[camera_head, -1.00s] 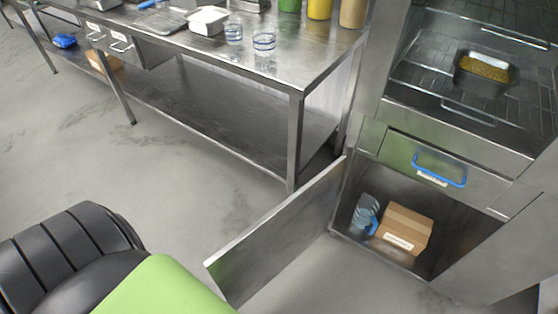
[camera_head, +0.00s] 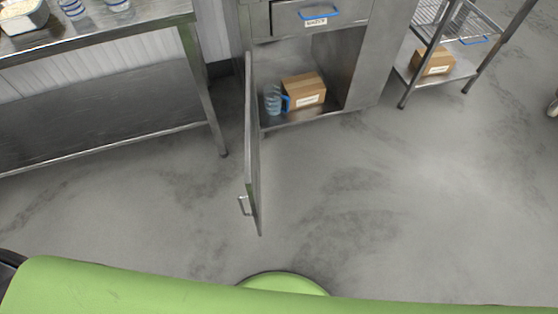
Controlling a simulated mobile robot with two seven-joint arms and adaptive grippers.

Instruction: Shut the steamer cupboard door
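The steamer cupboard door (camera_head: 253,150) is metal and stands wide open, hinged on the left side of the cupboard and sticking out toward me. Its small bar handle (camera_head: 243,205) is near the free edge, on the left face. The open cupboard (camera_head: 336,70) holds a cardboard box (camera_head: 304,90) and a clear jug with a blue handle (camera_head: 273,100). Neither of my grippers is in view.
A drawer with a blue handle (camera_head: 318,14) is above the cupboard. A steel table (camera_head: 100,40) with a low shelf stands to the left. A wire rack with a box (camera_head: 435,62) stands to the right. The floor (camera_head: 400,200) in front is clear.

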